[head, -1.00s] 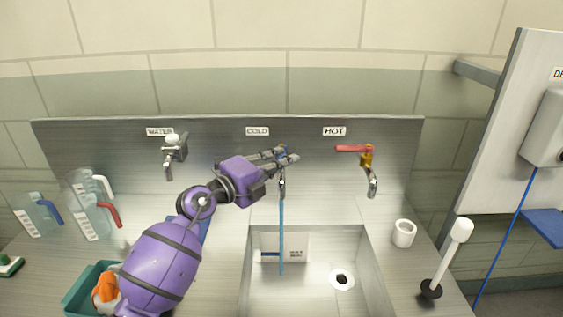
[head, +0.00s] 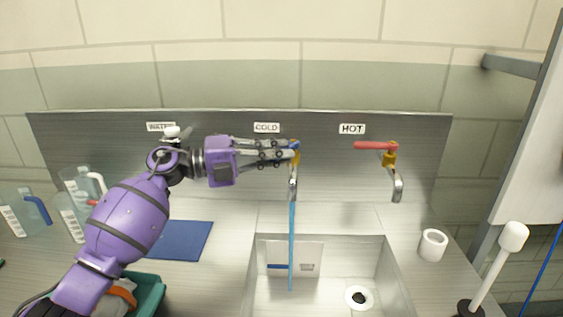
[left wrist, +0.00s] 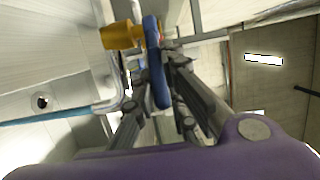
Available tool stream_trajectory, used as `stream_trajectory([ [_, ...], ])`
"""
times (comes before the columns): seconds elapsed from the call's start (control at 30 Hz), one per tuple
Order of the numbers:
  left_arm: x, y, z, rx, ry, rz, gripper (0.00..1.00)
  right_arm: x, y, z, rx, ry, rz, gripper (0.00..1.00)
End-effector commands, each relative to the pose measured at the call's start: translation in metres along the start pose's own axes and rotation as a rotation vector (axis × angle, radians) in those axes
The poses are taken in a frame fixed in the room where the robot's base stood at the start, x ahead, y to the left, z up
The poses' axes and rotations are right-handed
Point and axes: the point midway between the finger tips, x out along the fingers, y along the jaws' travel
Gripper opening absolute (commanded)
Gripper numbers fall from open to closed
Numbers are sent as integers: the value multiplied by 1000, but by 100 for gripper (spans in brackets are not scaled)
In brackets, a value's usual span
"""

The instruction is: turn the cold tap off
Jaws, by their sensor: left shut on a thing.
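The cold tap (head: 293,185) is on the metal back panel under the COLD label (head: 267,128), with a brass body and a blue lever handle (left wrist: 157,65). A blue stream of water (head: 291,235) runs from its spout into the sink (head: 330,295). My left gripper (head: 288,153) reaches in from the left at the tap's top and is shut on the blue handle. Its fingers hide most of the handle in the head view. The left wrist view shows the handle between the fingers and the brass body (left wrist: 120,36) beside it. My right gripper is not in view.
The hot tap (head: 390,160) with a red lever is to the right. The water tap (head: 171,132) is at left, partly behind my arm.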

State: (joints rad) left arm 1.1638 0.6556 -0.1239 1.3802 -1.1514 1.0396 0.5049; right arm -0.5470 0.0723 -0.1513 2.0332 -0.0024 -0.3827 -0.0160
Motion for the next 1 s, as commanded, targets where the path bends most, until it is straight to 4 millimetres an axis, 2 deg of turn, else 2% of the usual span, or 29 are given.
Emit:
stream_trajectory([
  [0.47, -2, 1, 1, -4, 14, 2, 0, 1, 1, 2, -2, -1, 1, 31],
  [0.5, -2, 1, 1, -4, 14, 2, 17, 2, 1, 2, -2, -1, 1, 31],
  [0.53, -2, 1, 1, -4, 14, 2, 20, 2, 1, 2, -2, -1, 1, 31],
  [0.87, -2, 0, 1, -2, 14, 2, 20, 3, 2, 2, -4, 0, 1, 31],
  [1.0, -16, 1, 2, -2, 13, 2, 20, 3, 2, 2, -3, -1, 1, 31],
])
